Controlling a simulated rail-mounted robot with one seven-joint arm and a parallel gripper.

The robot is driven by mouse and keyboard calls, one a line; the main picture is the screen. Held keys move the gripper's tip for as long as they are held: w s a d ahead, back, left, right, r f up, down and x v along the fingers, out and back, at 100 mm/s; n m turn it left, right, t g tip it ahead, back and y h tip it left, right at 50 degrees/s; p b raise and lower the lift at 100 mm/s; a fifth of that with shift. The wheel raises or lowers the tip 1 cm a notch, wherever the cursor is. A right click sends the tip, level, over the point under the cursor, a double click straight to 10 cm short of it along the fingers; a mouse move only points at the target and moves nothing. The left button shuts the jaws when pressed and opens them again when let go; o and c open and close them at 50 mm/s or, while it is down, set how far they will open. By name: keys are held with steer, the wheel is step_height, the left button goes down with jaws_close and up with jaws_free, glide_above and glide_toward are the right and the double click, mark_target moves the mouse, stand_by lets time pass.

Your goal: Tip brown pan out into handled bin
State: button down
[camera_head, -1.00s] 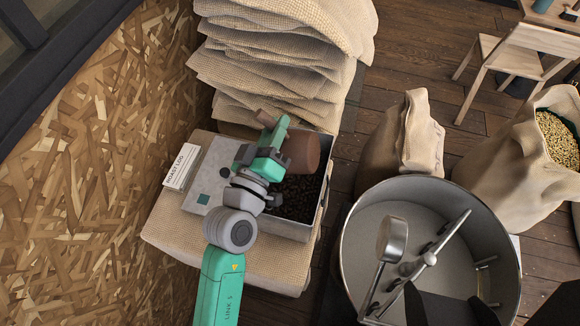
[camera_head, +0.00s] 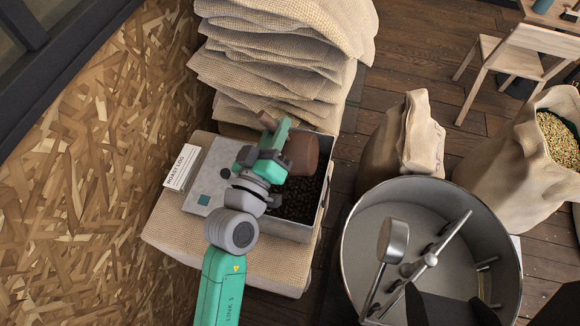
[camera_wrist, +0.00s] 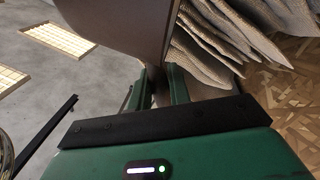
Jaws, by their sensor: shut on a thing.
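The brown pan (camera_head: 304,153) is tilted up on its side above the bin, its round body to the right of my gripper (camera_head: 277,134). My gripper is shut on the pan; a brown handle end (camera_head: 266,120) sticks out on its left. In the wrist view the pan (camera_wrist: 120,22) fills the top, beyond the gripper fingers (camera_wrist: 160,88). The metal handled bin (camera_head: 292,230) sits below, with dark beans (camera_head: 298,200) in it. My gripper and arm hide part of the bin. The inside of the pan is hidden.
A "ROAST LOG" card (camera_head: 181,167) and a grey plate (camera_head: 207,172) lie left of the bin. Stacked burlap sacks (camera_head: 280,50) rise close behind. A round metal drum (camera_head: 347,245) with a stirring arm stands at right. A chipboard wall (camera_head: 90,170) is at left.

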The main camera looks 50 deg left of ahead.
mark_target(306, 144)
steer(key=w+d+r+m+p, duration=0.2)
steer(key=d+m, duration=0.1)
steer(key=w+d+m+h+p, duration=0.1)
steer(key=shift+d+r+m, duration=0.15)
steer(key=shift+r+m, duration=0.25)
steer(key=shift+w+d+f+m+b, duration=0.4)
steer(key=shift+d+f, duration=0.05)
steer(key=shift+f, duration=0.3)
steer(key=shift+s+a+f, duration=0.15)
steer(key=shift+a+f, duration=0.05)
steer(key=w+d+f+m+g+h+p, duration=0.1)
steer(key=w+d+f+m+g+p, duration=0.2)
steer(key=w+d+m, duration=0.45)
steer(key=w+d+r+m+p, duration=0.3)
steer(key=d+r+m+p, duration=0.3)
steer(key=d+r+m, duration=0.1)
steer(key=shift+w+d+y, duration=0.3)
steer(key=shift+w+d, duration=0.05)
